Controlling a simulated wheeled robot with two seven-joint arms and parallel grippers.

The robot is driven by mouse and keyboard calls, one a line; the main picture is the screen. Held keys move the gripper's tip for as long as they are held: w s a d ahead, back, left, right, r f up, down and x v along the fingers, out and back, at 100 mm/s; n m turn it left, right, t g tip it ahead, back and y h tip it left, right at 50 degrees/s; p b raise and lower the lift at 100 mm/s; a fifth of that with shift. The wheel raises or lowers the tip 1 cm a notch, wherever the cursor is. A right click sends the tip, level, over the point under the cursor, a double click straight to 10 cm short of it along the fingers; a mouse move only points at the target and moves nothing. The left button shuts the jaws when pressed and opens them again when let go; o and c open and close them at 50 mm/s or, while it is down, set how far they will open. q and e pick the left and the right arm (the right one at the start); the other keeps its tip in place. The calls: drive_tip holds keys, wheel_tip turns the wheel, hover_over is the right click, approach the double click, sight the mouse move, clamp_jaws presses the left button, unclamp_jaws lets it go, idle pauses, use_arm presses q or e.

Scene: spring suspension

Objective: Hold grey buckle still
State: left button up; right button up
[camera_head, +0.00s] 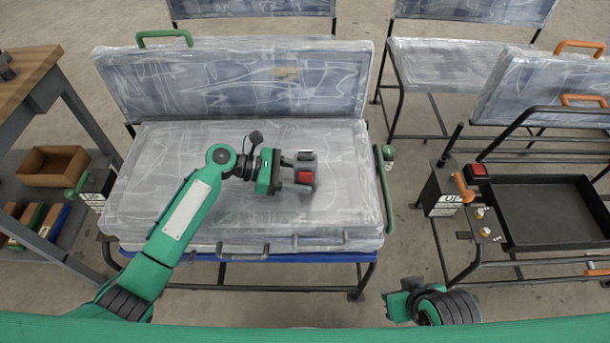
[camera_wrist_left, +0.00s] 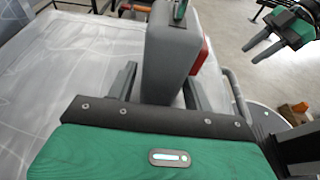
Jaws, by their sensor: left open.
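The grey buckle (camera_head: 304,160) with its red button (camera_head: 305,176) is over the wrapped seat cushion in the head view. In the left wrist view the grey buckle (camera_wrist_left: 170,60) stands between the two fingers of my left gripper (camera_wrist_left: 158,78), its red part on the right side. My left gripper (camera_head: 290,172) is open around the buckle, with some gap visible beside the fingers. My right gripper (camera_head: 398,300) is low in the head view, away from the buckle. In the left wrist view my right gripper (camera_wrist_left: 262,38) shows two spread, empty fingers.
The plastic-wrapped seat (camera_head: 150,185) has a raised backrest (camera_head: 230,90) behind and green handles at its side and top. A black tray (camera_head: 545,215) stands at the right. A wooden workbench (camera_head: 30,75) with a box stands at the left.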

use_arm(q)
drive_tip(key=shift+d+f, duration=0.1)
drive_tip(key=shift+d, duration=0.05)
use_arm(e)
drive_tip(key=shift+s+d, duration=0.15)
use_arm(q)
drive_tip(key=c, duration=0.9)
use_arm(e)
drive_tip(key=shift+c, duration=0.3)
clamp_jaws()
drive_tip(key=shift+r, duration=0.1)
idle(1.6)
